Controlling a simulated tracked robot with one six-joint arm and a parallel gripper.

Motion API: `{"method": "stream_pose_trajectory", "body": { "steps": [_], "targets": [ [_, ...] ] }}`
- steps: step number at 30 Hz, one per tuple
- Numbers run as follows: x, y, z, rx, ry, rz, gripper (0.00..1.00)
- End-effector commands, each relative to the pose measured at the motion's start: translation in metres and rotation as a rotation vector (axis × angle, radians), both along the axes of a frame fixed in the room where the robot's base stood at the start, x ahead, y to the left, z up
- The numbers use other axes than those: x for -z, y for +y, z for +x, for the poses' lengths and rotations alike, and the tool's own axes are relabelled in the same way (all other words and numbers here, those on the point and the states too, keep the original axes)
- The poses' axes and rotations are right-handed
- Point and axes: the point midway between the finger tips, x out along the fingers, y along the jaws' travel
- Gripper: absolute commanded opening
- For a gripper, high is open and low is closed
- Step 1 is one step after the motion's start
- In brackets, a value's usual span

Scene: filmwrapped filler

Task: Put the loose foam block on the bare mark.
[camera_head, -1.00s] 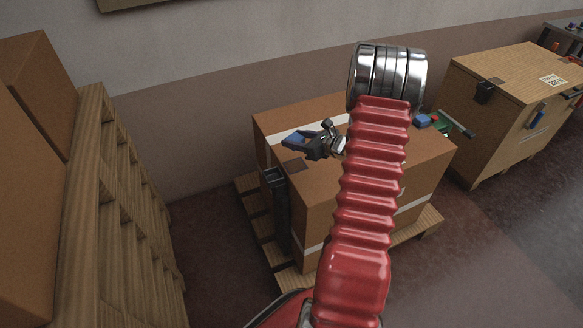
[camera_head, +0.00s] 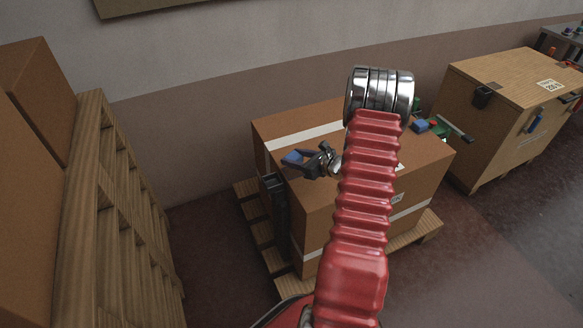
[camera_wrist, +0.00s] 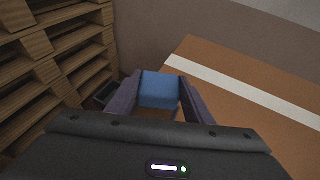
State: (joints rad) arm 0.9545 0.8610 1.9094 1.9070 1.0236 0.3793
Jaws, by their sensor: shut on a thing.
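My gripper (camera_head: 297,160) is shut on the blue foam block (camera_head: 292,157), above the near left corner of the carton top. In the wrist view the block (camera_wrist: 159,88) sits between both fingers, and the fingers (camera_wrist: 158,95) touch its sides. A darker brown patch (camera_head: 291,173), perhaps the bare mark, lies on the carton top just below the gripper and is mostly hidden by it. I cannot tell whether the block touches the carton.
The taped brown carton (camera_head: 420,158) stands on a wooden pallet (camera_head: 428,228). A black upright holder (camera_head: 276,205) is at its left corner. Another blue block (camera_head: 420,126) and a green item (camera_head: 440,130) lie at its right end. A wooden crate (camera_head: 510,75) stands at right.

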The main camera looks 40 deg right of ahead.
Motion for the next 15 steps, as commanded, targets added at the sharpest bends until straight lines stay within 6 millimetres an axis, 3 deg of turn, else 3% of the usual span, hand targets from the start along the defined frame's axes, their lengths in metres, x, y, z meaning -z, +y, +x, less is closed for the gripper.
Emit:
{"method": "stream_pose_trajectory", "body": {
  "steps": [9,15],
  "targets": [
    [0.035,0.000,0.000,0.000,0.001,0.002,0.25],
    [0.039,0.000,0.000,-0.001,0.000,0.000,0.25]
  ]
}}
